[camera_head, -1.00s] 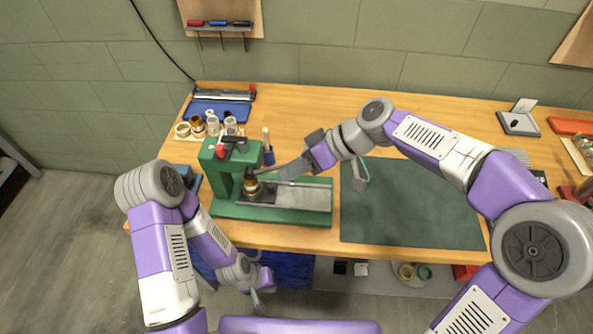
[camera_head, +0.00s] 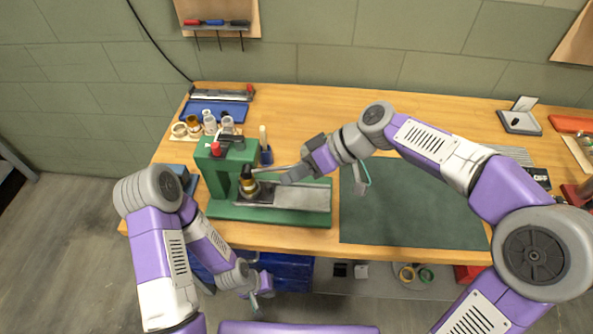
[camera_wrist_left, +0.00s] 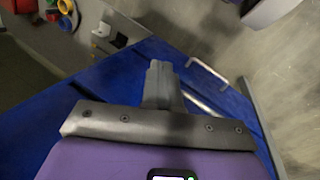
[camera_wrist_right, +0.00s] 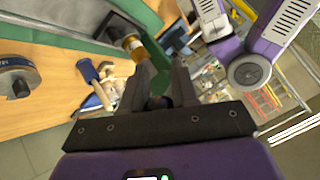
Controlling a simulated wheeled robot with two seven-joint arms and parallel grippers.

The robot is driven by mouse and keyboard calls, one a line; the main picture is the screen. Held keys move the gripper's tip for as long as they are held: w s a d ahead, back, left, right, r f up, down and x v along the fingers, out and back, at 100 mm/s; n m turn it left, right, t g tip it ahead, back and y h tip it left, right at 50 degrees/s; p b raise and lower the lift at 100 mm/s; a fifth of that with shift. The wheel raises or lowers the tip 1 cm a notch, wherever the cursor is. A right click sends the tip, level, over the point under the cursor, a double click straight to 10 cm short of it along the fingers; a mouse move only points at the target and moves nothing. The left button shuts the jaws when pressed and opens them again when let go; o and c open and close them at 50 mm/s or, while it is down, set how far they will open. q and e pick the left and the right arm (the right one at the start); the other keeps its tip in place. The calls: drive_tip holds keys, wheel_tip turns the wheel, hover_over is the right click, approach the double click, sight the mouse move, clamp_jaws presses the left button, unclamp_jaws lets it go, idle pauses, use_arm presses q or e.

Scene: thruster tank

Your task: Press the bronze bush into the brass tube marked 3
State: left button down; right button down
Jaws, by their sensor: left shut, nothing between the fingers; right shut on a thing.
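The green press (camera_head: 215,172) stands at the left of the bench. A brass-coloured tube (camera_head: 250,188) stands upright on its bed under the dark ram (camera_head: 247,172); it also shows in the right wrist view (camera_wrist_right: 135,47). I cannot read its mark, and I cannot pick out the bronze bush from the tube.
Several small cups and rings (camera_head: 193,123) stand on a board behind the press. A blue tray (camera_head: 217,110) lies further back. A green mat (camera_head: 410,205) covers the bench to the right, mostly bare. Blue bins (camera_head: 290,270) sit below the bench.

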drive_tip(key=shift+f, duration=0.15)
idle(0.4)
drive_tip(key=c, duration=1.2)
unclamp_jaws()
drive_tip(key=shift+a, duration=0.1)
drive_tip(key=o, duration=0.3)
drive_tip(key=shift+w+a, duration=0.1)
drive_tip(key=p+v, duration=0.1)
drive_tip(key=v, duration=0.6)
drive_tip(key=shift+d+r+p, duration=0.2)
drive_tip(key=shift+d+p, duration=0.05)
drive_tip(key=shift+p, duration=0.1)
drive_tip(key=shift+c, duration=0.2)
